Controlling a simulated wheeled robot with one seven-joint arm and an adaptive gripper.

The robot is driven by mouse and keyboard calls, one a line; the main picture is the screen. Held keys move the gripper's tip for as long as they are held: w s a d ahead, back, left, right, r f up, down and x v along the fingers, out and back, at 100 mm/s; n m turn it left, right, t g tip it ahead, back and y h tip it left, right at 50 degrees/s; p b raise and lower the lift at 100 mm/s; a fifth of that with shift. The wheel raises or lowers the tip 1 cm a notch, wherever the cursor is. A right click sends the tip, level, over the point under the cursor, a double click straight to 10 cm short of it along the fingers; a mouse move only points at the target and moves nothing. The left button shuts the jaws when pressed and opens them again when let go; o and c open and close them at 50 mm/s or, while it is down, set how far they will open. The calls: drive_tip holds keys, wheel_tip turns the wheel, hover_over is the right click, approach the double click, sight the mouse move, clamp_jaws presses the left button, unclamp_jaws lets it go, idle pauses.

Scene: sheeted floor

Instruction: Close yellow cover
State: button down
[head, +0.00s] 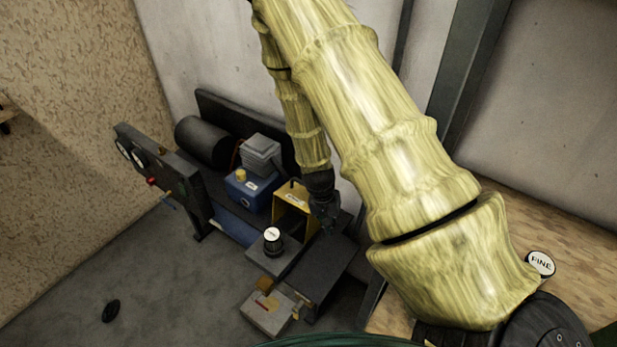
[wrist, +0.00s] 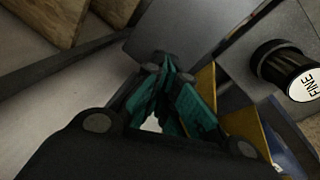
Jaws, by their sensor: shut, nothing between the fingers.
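The yellow cover (head: 296,226) shows in the head view as a yellow box-like part with a dark opening, beside a blue box on the dark bench. I cannot tell exactly how far it is swung. In the wrist view, yellow edges (wrist: 207,84) show just right of my fingers, partly hidden by them. My gripper (head: 325,222) points down close to the cover's right side in the head view. Its teal fingers (wrist: 160,75) are together with nothing between them. Whether they touch the cover is unclear.
A black-and-white knob marked FINE (head: 273,240) stands in front of the cover; it also shows in the wrist view (wrist: 288,68). A blue box (head: 245,190) and black cylinder (head: 204,140) sit to the left. A pale box (head: 268,312) lies lower front. The floor at left is mostly clear.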

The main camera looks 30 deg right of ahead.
drive_tip(key=w+d+r+m+y+b, duration=0.1)
drive_tip(key=w+d+r+m+b, duration=0.2)
drive_tip(key=w+r, duration=0.5)
drive_tip(key=w+d+r+m+y+b, duration=0.1)
drive_tip(key=w+d+r+b, duration=0.3)
drive_tip(key=w, duration=0.6)
wheel_tip(320, 180, down, 7)
drive_tip(key=s+a+p, duration=0.1)
drive_tip(key=a+p, duration=0.1)
drive_tip(key=p, duration=0.2)
drive_tip(key=shift+a+t, duration=0.35)
drive_tip(key=shift+t, duration=0.05)
drive_tip(key=shift+s, duration=0.15)
drive_tip(key=shift+a+m, duration=0.15)
drive_tip(key=shift+m, duration=0.15)
